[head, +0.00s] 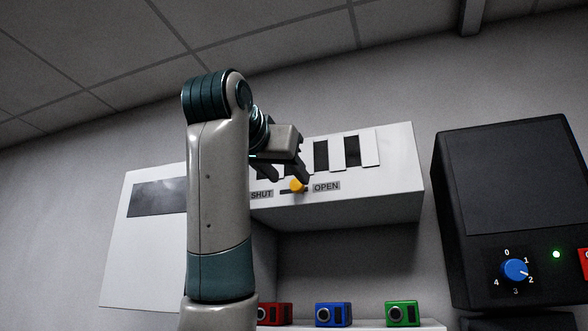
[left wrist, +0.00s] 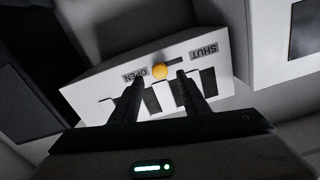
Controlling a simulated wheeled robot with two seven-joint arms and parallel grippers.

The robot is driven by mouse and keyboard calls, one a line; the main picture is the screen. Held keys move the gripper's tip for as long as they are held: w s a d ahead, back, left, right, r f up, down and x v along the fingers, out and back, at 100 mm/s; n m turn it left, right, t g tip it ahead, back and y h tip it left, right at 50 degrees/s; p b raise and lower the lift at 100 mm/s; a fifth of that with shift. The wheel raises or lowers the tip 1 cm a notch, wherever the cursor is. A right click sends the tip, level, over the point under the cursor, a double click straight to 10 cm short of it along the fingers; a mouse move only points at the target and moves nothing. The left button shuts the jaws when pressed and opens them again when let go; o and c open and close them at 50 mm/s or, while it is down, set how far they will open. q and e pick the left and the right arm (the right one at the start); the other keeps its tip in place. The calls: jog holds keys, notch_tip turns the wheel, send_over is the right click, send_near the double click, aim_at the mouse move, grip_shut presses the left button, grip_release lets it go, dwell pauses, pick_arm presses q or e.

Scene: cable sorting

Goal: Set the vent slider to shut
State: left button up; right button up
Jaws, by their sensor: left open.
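The vent slider has a yellow knob (head: 297,186) in a short dark slot on the front of a white vent box (head: 395,185). The SHUT label (head: 261,195) is left of the slot and the OPEN label (head: 327,186) right of it. The knob sits toward the OPEN side; in the left wrist view the knob (left wrist: 160,72) is beside OPEN, with bare slot toward SHUT. My left gripper (head: 289,179) is open at the knob. In the left wrist view its fingertips (left wrist: 159,78) appear on either side of the knob; contact cannot be told. My right gripper is not in view.
Dark vent openings (head: 352,151) show between white slats above the slider. A black unit (head: 500,180) with a blue dial (head: 515,270) stands at right. Red (head: 275,314), blue (head: 333,314) and green (head: 402,313) blocks stand below. A white panel (head: 150,250) is at left.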

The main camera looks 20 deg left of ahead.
aim_at(296, 184)
pick_arm(q)
jog(key=w+p, duration=0.2)
jog(key=w, duration=0.3)
jog(key=shift+d, duration=0.1)
